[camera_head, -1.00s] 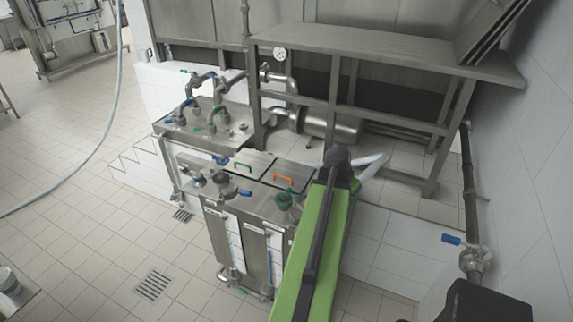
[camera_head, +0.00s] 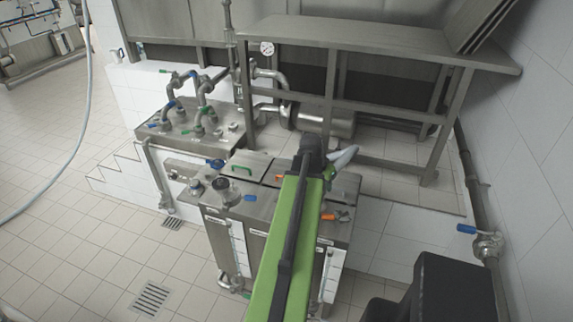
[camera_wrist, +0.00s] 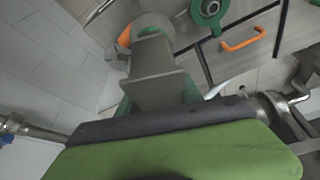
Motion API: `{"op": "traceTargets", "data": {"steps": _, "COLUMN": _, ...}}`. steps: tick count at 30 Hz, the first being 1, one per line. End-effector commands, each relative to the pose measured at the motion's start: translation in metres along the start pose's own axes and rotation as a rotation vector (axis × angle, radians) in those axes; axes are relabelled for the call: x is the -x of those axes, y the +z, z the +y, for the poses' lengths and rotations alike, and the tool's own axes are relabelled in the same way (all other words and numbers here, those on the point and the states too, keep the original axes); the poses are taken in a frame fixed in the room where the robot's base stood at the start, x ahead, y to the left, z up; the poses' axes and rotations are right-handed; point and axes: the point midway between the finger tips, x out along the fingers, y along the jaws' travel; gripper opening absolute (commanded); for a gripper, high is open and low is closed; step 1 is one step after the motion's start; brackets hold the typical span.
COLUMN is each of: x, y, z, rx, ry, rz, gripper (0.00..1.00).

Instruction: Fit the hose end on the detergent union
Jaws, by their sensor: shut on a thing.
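My gripper (camera_wrist: 152,34) points away from the wrist camera, seen from behind and shut. A pale hose (camera_head: 344,157) comes out beside the black wrist end of my green arm in the head view. The hose end itself is mostly hidden by my gripper. In the wrist view an orange lever (camera_wrist: 125,36) shows just left of the fingertips. In the head view an orange lever (camera_head: 328,217) is on the right of the steel tank's top. I cannot tell which fitting is the detergent union, or whether the hose end touches one.
The steel tank (camera_head: 215,222) has lids with green (camera_head: 242,169) and orange handles; the orange handle (camera_wrist: 243,40) shows in the wrist view. A green ring fitting (camera_wrist: 208,8) is at the top there. A steel frame (camera_head: 390,42) stands behind, a blue-handled wall valve (camera_head: 488,244) at right.

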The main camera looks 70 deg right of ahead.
Motion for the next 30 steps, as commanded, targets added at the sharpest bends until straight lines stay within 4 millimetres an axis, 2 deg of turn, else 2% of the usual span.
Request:
{"op": "traceTargets", "data": {"steps": 5, "x": 0.003, "y": 0.002, "z": -0.009, "rx": 0.007, "ry": -0.003, "rz": 0.001, "gripper": 0.00}}
{"op": "traceTargets", "data": {"steps": 7, "x": 0.006, "y": 0.000, "z": -0.018, "rx": 0.004, "ry": -0.002, "rz": -0.001, "gripper": 0.00}}
{"op": "traceTargets", "data": {"steps": 15, "x": 0.027, "y": -0.005, "z": -0.088, "rx": -0.048, "ry": 0.020, "rz": -0.003, "gripper": 0.00}}
{"op": "traceTargets", "data": {"steps": 19, "x": 0.034, "y": -0.003, "z": -0.112, "rx": -0.073, "ry": 0.029, "rz": 0.000, "gripper": 0.00}}
{"op": "traceTargets", "data": {"steps": 30, "x": 0.029, "y": 0.002, "z": -0.117, "rx": -0.081, "ry": 0.033, "rz": 0.001, "gripper": 0.00}}
